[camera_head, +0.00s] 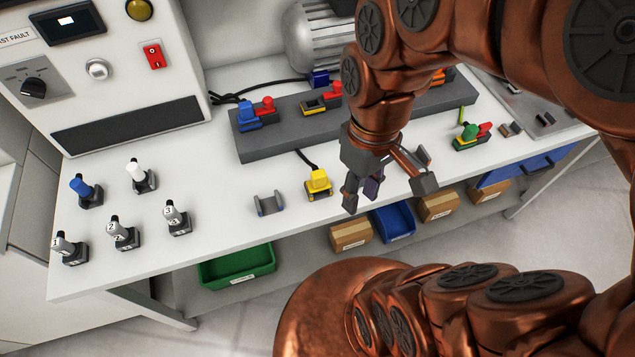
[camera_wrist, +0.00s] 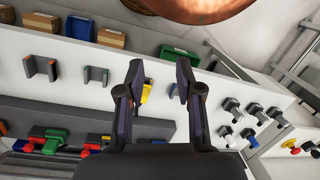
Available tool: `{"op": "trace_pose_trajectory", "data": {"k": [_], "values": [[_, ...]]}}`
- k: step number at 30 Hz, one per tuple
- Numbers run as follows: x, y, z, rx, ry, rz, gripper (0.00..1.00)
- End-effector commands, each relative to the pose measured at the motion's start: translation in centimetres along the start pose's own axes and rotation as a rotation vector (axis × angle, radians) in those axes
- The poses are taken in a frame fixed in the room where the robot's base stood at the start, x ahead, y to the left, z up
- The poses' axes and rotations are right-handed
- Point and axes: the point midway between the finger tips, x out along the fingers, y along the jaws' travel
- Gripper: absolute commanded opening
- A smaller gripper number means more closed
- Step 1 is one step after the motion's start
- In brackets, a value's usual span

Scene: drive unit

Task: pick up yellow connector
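The yellow connector (camera_head: 319,182) sits on the white bench top in front of the long grey block, with a black cable running from it to the block. My gripper (camera_head: 387,190) is to the right of it in the head view, fingers apart and empty, above the bench. In the wrist view the yellow connector (camera_wrist: 147,91) shows between the two open fingers (camera_wrist: 160,75), close to the left finger and partly hidden by it. I see no contact between the fingers and the connector.
An empty grey cradle (camera_head: 268,204) stands left of the connector. The grey block (camera_head: 270,141) behind holds blue, red and yellow connectors. A green and red connector (camera_head: 471,135) lies to the right. Several capped posts (camera_head: 123,232) stand at the left. Bins (camera_head: 238,267) are below the bench.

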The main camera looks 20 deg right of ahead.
Motion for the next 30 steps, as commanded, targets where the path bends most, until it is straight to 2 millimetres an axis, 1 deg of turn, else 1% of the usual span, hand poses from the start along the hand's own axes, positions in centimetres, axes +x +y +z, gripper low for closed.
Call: {"op": "trace_pose_trajectory", "data": {"k": [1,3,5,12,18,21,24,30], "values": [[1.8,0.3,-1.4,-0.089,0.012,-0.021,0.44],[2.3,0.7,-3.2,-0.222,0.038,-0.043,0.51],[2.9,1.0,-4.6,-0.336,0.061,-0.061,0.56],[5.1,3.3,-10.1,-0.763,0.182,-0.104,0.56],[6.5,5.8,-13.7,-1.057,0.293,-0.101,0.56],[6.9,6.8,-14.8,-1.153,0.331,-0.093,0.56],[7.0,7.4,-15.3,-1.21,0.353,-0.085,0.56],[7.5,7.4,-15.7,-1.24,0.363,-0.084,0.56]]}}
